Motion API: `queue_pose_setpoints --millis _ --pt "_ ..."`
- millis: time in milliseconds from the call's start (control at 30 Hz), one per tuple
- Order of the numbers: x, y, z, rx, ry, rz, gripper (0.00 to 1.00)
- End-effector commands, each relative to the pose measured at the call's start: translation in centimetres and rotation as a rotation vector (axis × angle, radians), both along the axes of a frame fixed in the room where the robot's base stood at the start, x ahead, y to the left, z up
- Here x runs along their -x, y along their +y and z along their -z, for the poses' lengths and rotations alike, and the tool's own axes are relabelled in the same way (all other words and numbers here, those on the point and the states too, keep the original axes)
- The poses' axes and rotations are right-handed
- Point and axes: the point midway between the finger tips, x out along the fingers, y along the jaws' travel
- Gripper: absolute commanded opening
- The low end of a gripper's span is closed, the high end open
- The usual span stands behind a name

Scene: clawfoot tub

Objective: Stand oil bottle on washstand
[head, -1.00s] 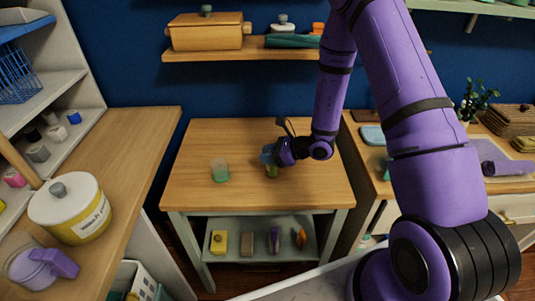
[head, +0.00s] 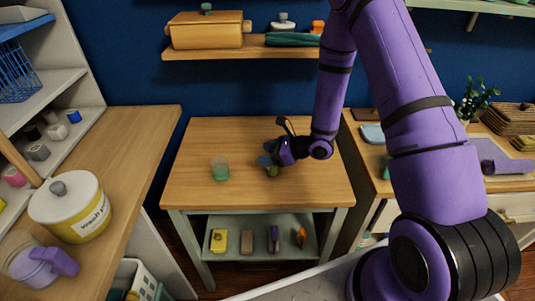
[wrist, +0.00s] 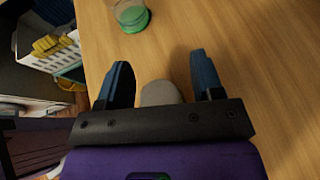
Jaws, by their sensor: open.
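A small olive-green bottle (head: 272,171), which I take for the oil bottle, stands on the wooden top of the washstand (head: 240,195), right of its middle. My gripper (head: 267,156) is at the bottle, its blue fingers spread and partly covering it. In the wrist view the fingers of my gripper (wrist: 160,68) are apart, with a pale grey rounded top (wrist: 160,93) between them, probably the bottle's cap. Clear gaps show beside it. The bottle's lower body is hidden there.
A clear cup with green contents (head: 220,169) stands left of the bottle; it also shows in the wrist view (wrist: 130,14). The lower shelf (head: 262,246) holds several small items. A wall shelf (head: 240,47) hangs behind. The front and left of the top are clear.

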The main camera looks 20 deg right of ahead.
Motion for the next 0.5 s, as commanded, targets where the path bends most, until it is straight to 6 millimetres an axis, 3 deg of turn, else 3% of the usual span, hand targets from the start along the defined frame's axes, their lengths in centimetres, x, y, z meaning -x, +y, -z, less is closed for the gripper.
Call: queue_pose_setpoints --millis 500 --pt "0.36 -0.63 -0.34 0.000 -0.001 0.000 0.61"
